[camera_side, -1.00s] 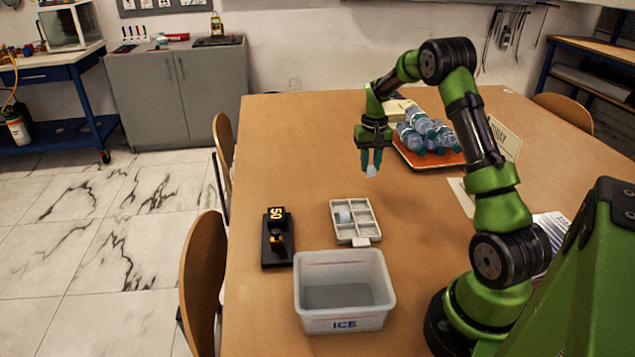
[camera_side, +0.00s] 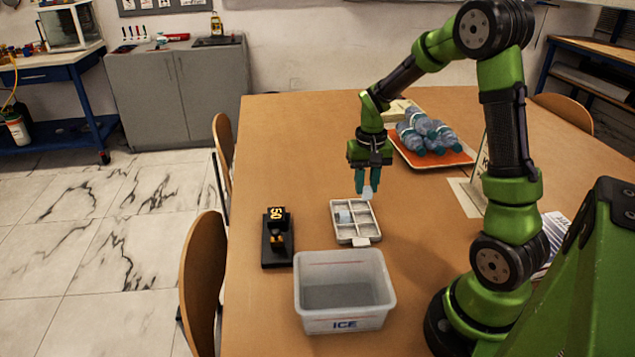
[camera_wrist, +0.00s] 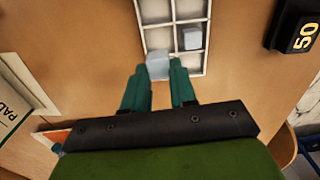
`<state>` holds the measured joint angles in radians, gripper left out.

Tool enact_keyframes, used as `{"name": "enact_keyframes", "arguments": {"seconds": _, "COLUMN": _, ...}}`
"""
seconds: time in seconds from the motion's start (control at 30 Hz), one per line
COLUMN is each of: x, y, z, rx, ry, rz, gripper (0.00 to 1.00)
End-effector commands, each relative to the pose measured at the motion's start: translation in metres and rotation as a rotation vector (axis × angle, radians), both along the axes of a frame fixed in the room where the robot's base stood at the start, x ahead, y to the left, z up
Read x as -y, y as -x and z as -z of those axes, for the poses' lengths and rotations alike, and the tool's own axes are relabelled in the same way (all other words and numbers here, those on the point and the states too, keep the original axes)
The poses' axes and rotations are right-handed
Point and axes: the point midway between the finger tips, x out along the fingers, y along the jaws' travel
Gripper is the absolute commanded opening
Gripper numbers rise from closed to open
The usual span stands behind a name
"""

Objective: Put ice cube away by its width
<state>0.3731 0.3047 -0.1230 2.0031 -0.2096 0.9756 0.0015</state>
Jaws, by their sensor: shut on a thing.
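My gripper (camera_side: 366,182) has teal fingers shut on a pale ice cube (camera_side: 368,194), held above the far right corner of the compartment tray. In the wrist view the held ice cube (camera_wrist: 157,66) shows between the fingertips (camera_wrist: 162,80) over the tray's edge. The white tray (camera_side: 349,234) has several square compartments; one holds another ice cube (camera_side: 345,216), which also shows in the wrist view (camera_wrist: 192,38). A black gauge (camera_side: 277,250) with a yellow "50" display stands to the left of the tray. A translucent bin (camera_side: 345,320) marked "ICE" stands in front of the tray.
A folded sign (camera_side: 480,180) stands at the right. The table's left side behind the gauge is clear.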

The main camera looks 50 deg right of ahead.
Motion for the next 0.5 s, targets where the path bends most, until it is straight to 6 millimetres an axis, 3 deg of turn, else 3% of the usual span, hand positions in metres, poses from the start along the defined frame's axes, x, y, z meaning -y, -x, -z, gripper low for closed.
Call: {"name": "enact_keyframes", "arguments": {"seconds": 0.5, "x": -0.001, "y": 0.000, "z": 0.066, "rx": -0.002, "ry": -0.001, "rz": 0.000, "gripper": 0.00}}
